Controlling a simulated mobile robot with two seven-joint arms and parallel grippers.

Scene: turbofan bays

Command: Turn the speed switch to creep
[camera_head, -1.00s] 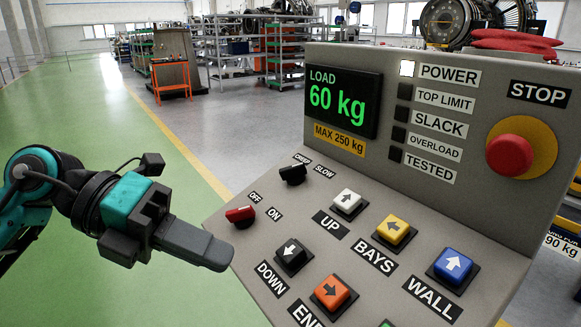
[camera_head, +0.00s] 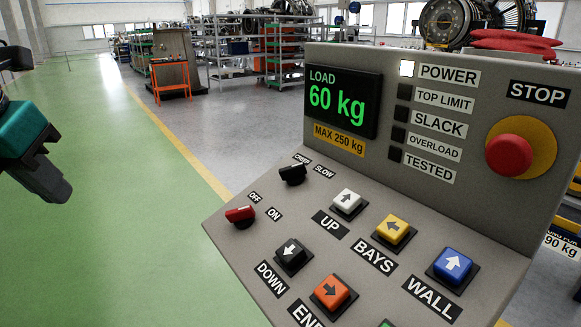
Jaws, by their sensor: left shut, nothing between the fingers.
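The speed switch (camera_head: 293,174) is a black rotary knob at the upper left of the sloped panel. The labels CREEP and SLOW stand just above it, CREEP on the left and SLOW on the right. I cannot tell for sure which label the knob points to. My left gripper (camera_head: 58,193) is at the left edge, shut and empty, pointing down over the green floor. It is well to the left of the panel and touches nothing. My right gripper is not in view.
Below the speed switch sits a red OFF/ON switch (camera_head: 240,216). Several push buttons fill the panel, including a white UP button (camera_head: 347,202). A red STOP button (camera_head: 510,154) stands on the upright face; its display (camera_head: 343,100) reads 60 kg. Floor left of the panel is clear.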

